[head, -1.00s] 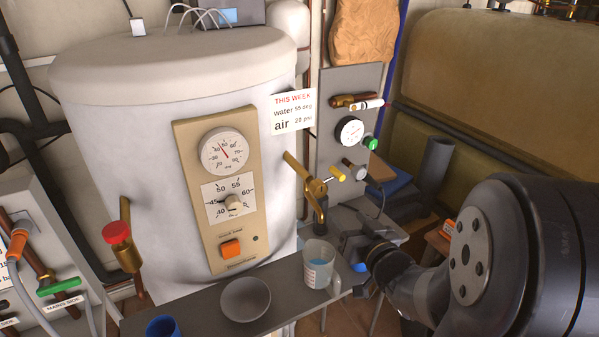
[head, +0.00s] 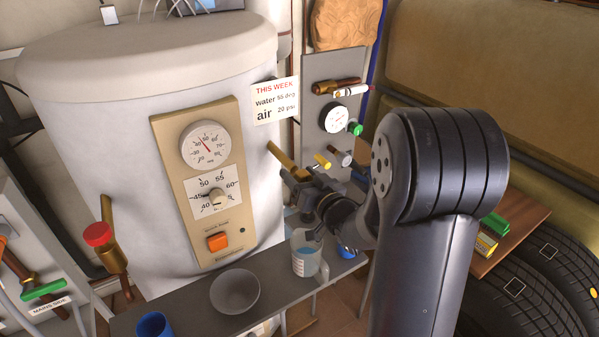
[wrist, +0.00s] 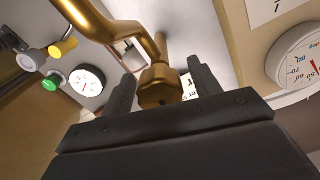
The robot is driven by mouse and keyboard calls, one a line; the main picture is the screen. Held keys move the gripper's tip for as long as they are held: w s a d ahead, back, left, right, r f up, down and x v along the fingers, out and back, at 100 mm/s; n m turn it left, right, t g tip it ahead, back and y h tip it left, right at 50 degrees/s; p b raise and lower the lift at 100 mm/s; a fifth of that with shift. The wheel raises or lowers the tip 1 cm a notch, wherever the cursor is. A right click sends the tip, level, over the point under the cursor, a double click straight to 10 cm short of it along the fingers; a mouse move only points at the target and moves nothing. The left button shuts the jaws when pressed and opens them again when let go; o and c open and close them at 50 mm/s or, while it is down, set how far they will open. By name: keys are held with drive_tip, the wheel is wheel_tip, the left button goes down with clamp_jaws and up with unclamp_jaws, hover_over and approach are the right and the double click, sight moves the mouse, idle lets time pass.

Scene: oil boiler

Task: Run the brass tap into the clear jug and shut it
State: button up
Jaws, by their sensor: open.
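The brass tap (head: 281,156) comes out of the white boiler's right side. Its outer part is hidden behind my gripper (head: 299,181) in the head view. In the wrist view, the brass body (wrist: 158,88) and its curved pipe stand between the two dark fingers of my open gripper (wrist: 164,82). Gaps seem to show on both sides, though contact is hard to judge. I cannot see a stream.
A grey bowl (head: 235,291) and a blue cup (head: 155,325) stand on the shelf (head: 190,305). A red-knobbed brass valve (head: 98,235) is at left. The gauge panel (head: 318,65) is behind the tap. A wooden stool (head: 515,225) and tyres are at right.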

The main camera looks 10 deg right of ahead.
drive_tip(key=shift+w+a, duration=0.15)
drive_tip(key=shift+w, duration=0.15)
drive_tip(key=shift+c, duration=0.5)
drive_tip(key=c, duration=0.9)
drive_tip(key=shift+f+b, duration=0.15)
drive_tip(key=shift+b, duration=0.3)
